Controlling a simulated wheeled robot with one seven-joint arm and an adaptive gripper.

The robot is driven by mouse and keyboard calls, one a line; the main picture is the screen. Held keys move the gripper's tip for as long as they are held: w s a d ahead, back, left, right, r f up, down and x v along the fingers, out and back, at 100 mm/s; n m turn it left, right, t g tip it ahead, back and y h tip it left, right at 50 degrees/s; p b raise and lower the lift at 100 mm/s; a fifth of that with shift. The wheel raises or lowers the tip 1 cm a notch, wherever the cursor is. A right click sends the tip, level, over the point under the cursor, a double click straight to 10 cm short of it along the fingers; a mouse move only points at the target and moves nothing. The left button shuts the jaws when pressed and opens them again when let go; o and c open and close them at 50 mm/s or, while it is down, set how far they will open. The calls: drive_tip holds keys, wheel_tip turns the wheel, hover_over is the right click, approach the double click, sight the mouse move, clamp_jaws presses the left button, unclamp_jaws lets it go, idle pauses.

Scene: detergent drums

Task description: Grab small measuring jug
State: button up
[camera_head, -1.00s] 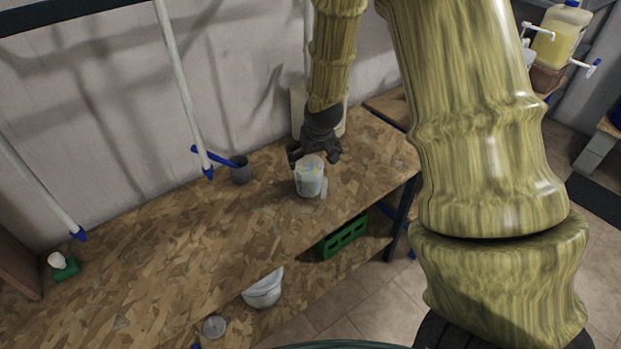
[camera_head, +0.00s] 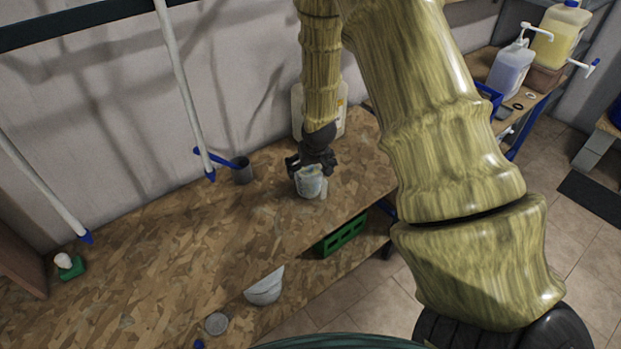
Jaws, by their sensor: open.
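A small pale, see-through measuring jug (camera_head: 310,184) stands upright on the wood-chip board bench (camera_head: 190,230), near its right part. My dark gripper (camera_head: 312,168) is directly above and behind the jug, with its fingers at the jug's rim. It is open; whether a finger touches the jug or reaches inside it I cannot tell. The gripper hides the jug's back rim.
A dark grey cup (camera_head: 242,171) with a blue-handled tool stands left of the jug. A large whitish canister (camera_head: 343,110) stands behind my gripper. The bench's left part is mostly clear.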

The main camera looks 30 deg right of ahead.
drive_tip(key=shift+x, duration=1.2)
drive_tip(key=shift+p, duration=0.3)
drive_tip(key=c, duration=1.4)
drive_tip(key=shift+r, duration=0.25)
